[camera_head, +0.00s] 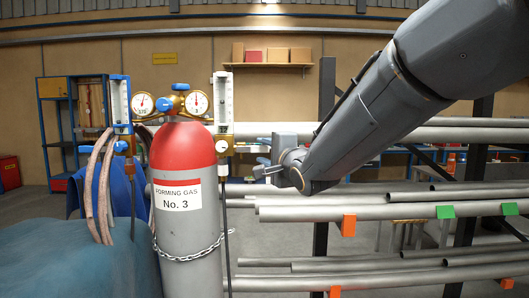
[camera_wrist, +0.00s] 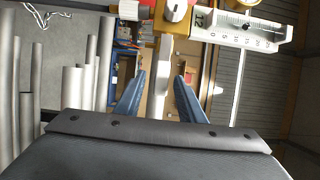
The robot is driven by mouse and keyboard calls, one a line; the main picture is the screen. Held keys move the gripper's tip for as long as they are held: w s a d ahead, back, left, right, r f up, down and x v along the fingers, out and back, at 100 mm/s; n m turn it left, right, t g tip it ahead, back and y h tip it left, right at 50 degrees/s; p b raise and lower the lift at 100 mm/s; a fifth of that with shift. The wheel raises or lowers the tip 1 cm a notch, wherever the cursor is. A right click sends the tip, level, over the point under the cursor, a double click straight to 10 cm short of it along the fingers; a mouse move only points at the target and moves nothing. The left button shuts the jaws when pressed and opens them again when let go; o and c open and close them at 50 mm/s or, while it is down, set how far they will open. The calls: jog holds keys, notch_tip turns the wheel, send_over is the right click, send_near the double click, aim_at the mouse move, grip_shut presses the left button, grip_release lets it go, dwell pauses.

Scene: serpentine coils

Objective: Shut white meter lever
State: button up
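The white meter (camera_head: 223,100) is an upright scaled tube right of the cylinder's gauges, on a brass block (camera_head: 222,130). In the wrist view the meter (camera_wrist: 240,28) lies sideways at the top right. Its pale lever (camera_wrist: 163,75) runs from the brass block towards my gripper; in the head view the lever (camera_head: 245,148) points out to the right. My gripper (camera_wrist: 161,90) is open, with one blue finger on each side of the lever and a visible gap at both sides. In the head view my gripper (camera_head: 261,155) comes in from the right.
The red-topped cylinder (camera_head: 182,205) with a chain stands left of my gripper. A second meter with a blue frame (camera_head: 119,100) and hoses hangs at the left. Racks of grey pipes (camera_head: 380,211) with orange and green tags fill the right, behind and below my arm.

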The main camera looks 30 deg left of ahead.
jog(key=b+v, duration=0.2)
jog(key=v, duration=0.6)
jog(key=shift+b, duration=0.35)
jog(key=w+d+f+n+h, duration=0.1)
jog(key=w+d+f+h, duration=0.3)
jog(key=d+f, duration=0.55)
jog(key=w+d+f+n+h, duration=0.1)
jog(key=w+d+f+h, duration=0.3)
jog(key=d+f, duration=0.55)
jog(key=s+d+f+n+g+h, duration=0.15)
jog(key=d+f, duration=0.25)
jog(key=d, duration=0.5)
jog(key=s+d+f+g+h, duration=0.2)
jog(key=s+d+f+h, duration=0.15)
jog(key=d, duration=0.65)
jog(key=s+d+f+n+g+h, duration=0.1)
jog(key=s+d+f+n+g, duration=0.1)
jog(key=s+d+f, duration=0.3)
jog(key=s+d+f+n+g, duration=0.1)
jog(key=s+d+f+g, duration=0.3)
jog(key=s+d, duration=0.7)
jog(key=shift+s+f+n+h, duration=0.4)
jog(key=shift+s+f, duration=0.45)
jog(key=shift+s, duration=0.35)
